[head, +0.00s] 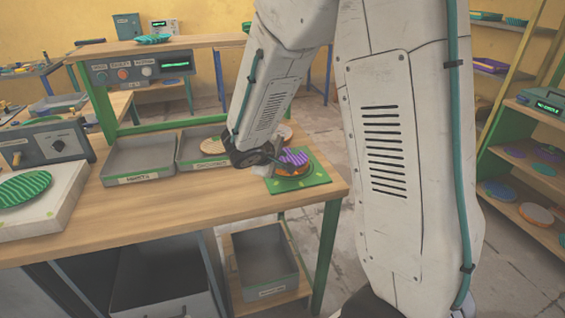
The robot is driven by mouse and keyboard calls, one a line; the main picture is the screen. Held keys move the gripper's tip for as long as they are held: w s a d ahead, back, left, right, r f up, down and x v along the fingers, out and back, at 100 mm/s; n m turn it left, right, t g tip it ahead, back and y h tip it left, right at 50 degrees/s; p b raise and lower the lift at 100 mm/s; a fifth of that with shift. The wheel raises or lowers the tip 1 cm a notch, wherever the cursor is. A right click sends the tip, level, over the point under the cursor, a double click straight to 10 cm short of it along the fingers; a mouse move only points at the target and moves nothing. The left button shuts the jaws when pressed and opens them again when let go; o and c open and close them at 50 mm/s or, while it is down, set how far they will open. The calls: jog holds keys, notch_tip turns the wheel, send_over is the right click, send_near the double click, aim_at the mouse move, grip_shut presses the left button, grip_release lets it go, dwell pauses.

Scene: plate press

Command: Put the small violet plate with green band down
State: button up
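A small violet plate (293,156) with pale stripes is at the right end of the workbench. It appears on or just above an orange round piece (292,169), over a green mat (314,179). A green band on the plate is too small to make out. My gripper (272,161) is at the plate's left edge, low over the mat. The fingers are small and partly hidden by the wrist, so I cannot tell whether they grip the plate.
A green striped plate (24,188) lies on the white block at far left. Shelves (540,238) with plates stand right.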

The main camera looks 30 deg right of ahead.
jog(key=v, duration=0.9)
jog(key=s+d+r+m+g+y, duration=0.2)
jog(key=s+r+m+g, duration=0.3)
jog(key=s, duration=0.8)
jog(key=s+a+r+y, duration=0.2)
jog(key=s+a+y, duration=0.1)
jog(key=s, duration=0.3)
jog(key=s+a+r+m+t+y, duration=0.1)
jog(key=s+a+y, duration=0.2)
jog(key=s, duration=0.4)
jog(key=shift+s+a+r+t+y, duration=0.3)
jog(key=shift+a+r+y, duration=0.1)
jog(key=shift+a, duration=0.2)
